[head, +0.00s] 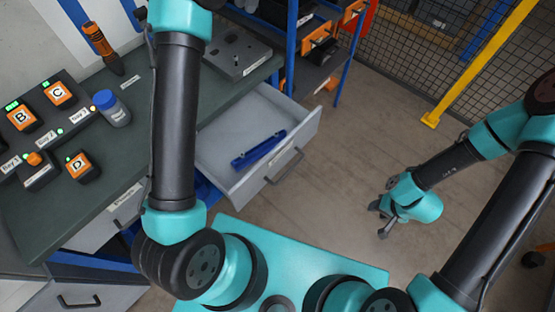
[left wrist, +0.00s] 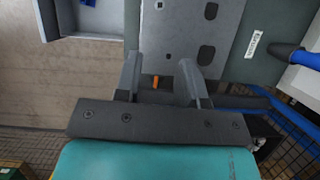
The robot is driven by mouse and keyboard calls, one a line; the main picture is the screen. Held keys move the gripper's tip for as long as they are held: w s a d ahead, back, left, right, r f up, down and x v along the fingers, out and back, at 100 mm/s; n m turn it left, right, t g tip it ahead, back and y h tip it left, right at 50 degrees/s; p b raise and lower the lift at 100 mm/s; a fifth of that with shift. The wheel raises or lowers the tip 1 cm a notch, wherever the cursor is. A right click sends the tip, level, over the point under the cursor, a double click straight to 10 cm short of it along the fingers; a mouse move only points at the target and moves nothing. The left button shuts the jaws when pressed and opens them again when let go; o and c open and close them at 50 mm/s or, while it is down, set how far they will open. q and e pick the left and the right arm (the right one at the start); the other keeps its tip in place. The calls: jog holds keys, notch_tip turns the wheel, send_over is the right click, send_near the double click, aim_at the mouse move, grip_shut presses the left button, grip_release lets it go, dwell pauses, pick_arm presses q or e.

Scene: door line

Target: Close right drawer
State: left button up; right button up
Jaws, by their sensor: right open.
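The right drawer (head: 240,143) is a light grey box pulled well out of the dark green bench, with a bar handle (head: 285,166) on its front. A blue object (head: 258,149) lies inside it. The drawer (left wrist: 75,38) also shows at upper left in the left wrist view. My left gripper (left wrist: 158,75) is open, its two fingers apart beside the drawer and near the grey plate; it is outside the head view. My right gripper (head: 384,218) hangs over the floor to the right of the drawer, apart from it, open and empty.
The bench top (head: 130,165) carries a grey plate (head: 235,52), a blue-lidded jar (head: 112,108), an orange-handled tool (head: 101,45) and several orange-black boxes. A blue-framed rack (head: 325,75) stands behind the drawer. Floor (head: 340,150) is clear right of the drawer.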

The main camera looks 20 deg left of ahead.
pick_arm(q)
jog(key=shift+d, duration=0.4)
jog(key=c, duration=0.3)
jog(key=d+f+y, duration=0.1)
jog(key=d, duration=0.3)
jog(key=s+d+f+m, duration=0.1)
jog(key=d+f, duration=0.1)
jog(key=d, duration=0.2)
jog(key=s+d+f+y, duration=0.1)
jog(key=d, duration=0.3)
jog(key=shift+d+f+t+y, duration=0.25)
jog(key=shift+f+t+y, duration=0.05)
jog(key=shift+t, duration=0.1)
grip_shut()
jog(key=s+d+f+t+y, duration=0.1)
jog(key=s+d+f, duration=0.3)
jog(key=d+f, duration=0.4)
jog(key=s+d+f+n+t+y, duration=0.1)
jog(key=s+d+f+t, duration=0.2)
jog(key=d+f, duration=0.5)
jog(key=s+d+f+t+y, duration=0.1)
jog(key=s+d+f+t, duration=0.2)
jog(key=d, duration=0.9)
jog(key=s+f, duration=0.3)
jog(key=f, duration=0.2)
jog(key=shift+d+y, duration=0.2)
jog(key=shift+y, duration=0.2)
jog(key=shift+f, duration=0.1)
